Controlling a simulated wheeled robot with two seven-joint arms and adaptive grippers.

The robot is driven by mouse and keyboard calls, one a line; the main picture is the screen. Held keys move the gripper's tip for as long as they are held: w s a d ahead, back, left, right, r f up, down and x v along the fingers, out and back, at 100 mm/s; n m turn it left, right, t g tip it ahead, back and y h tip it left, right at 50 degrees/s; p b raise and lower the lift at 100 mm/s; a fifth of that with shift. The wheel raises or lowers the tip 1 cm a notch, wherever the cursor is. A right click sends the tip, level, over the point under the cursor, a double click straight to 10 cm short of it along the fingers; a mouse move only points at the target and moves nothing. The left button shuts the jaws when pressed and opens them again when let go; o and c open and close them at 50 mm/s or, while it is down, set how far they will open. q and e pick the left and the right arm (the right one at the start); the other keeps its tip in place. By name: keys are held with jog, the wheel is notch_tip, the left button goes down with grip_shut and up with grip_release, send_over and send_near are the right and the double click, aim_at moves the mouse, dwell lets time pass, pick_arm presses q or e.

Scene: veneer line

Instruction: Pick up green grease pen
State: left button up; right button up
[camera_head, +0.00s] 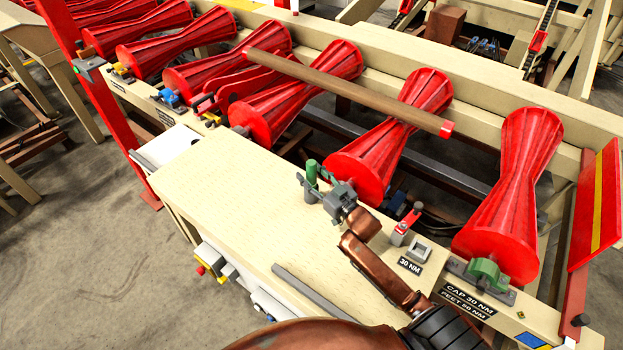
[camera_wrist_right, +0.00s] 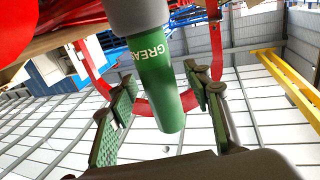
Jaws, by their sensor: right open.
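The green grease pen (camera_head: 311,173) stands upright on the cream bench top, close to the red rollers. In the right wrist view the pen (camera_wrist_right: 158,85) is large, with a grey end and partly readable lettering "GREA". My right gripper (camera_head: 314,184) is at the pen. In its wrist view its two green-padded fingers (camera_wrist_right: 163,106) are apart, one on each side of the pen, with visible space between pads and pen. The pen's lower part is partly hidden by the gripper in the head view. My left gripper is not in view.
The cream bench (camera_head: 225,205) is mostly bare to the left. A red roller (camera_head: 368,165) lies just behind the gripper, with a long brown bar (camera_head: 350,90) across the rollers. A red clamp-like part (camera_head: 405,226) and a grey square block (camera_head: 419,249) sit right of my arm.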

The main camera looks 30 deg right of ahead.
grip_shut()
dwell(0.4)
